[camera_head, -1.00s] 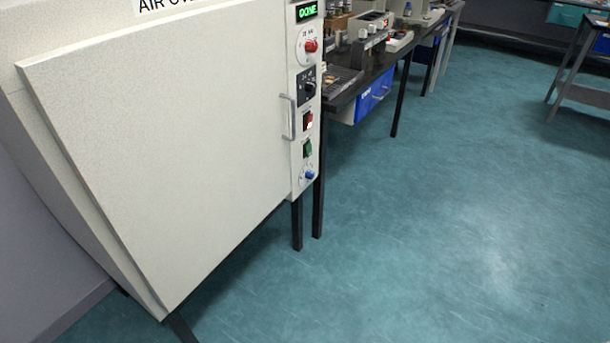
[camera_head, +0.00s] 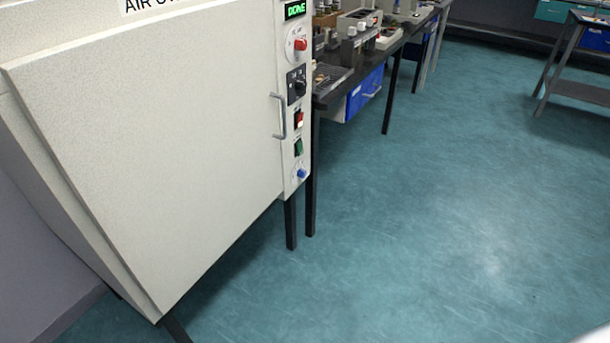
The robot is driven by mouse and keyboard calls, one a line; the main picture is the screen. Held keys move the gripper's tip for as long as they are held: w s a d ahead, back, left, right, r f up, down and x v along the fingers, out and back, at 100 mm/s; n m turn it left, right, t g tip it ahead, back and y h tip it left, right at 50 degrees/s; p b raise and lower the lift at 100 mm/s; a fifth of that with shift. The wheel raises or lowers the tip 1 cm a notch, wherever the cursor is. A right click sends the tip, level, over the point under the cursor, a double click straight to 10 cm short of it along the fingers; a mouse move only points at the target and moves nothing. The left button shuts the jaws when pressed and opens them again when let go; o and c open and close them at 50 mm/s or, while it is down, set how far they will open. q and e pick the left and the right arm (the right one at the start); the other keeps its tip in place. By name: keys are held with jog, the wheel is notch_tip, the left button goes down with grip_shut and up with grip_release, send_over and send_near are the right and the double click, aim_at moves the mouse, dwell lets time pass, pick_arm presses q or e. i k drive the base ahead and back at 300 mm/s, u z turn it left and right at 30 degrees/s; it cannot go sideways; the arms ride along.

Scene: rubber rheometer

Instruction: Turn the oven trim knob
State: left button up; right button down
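The air oven (camera_head: 150,150) fills the left of the head view, its large pale door closed with a vertical metal handle (camera_head: 279,116). A narrow control panel runs down its right side. From top to bottom it carries a green lit display (camera_head: 296,9) that seems to read DONE, a red knob (camera_head: 300,44), a black knob (camera_head: 298,86), a red switch (camera_head: 299,119), a green switch (camera_head: 298,147) and a small blue knob (camera_head: 301,173). I cannot read which knob is labelled trim. Neither gripper is in view.
A dark bench (camera_head: 337,90) with instruments on it and blue drawers (camera_head: 364,92) below stands right of the oven. A grey table (camera_head: 578,85) is at the far right. The teal floor (camera_head: 450,210) between is clear. A pale blurred shape sits in the bottom right corner.

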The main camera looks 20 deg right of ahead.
aim_at(301, 173)
jog(key=u, duration=1.3)
jog(key=k, duration=0.85)
jog(key=z, duration=1.65)
jog(key=i, duration=0.5)
jog(key=u, duration=0.05)
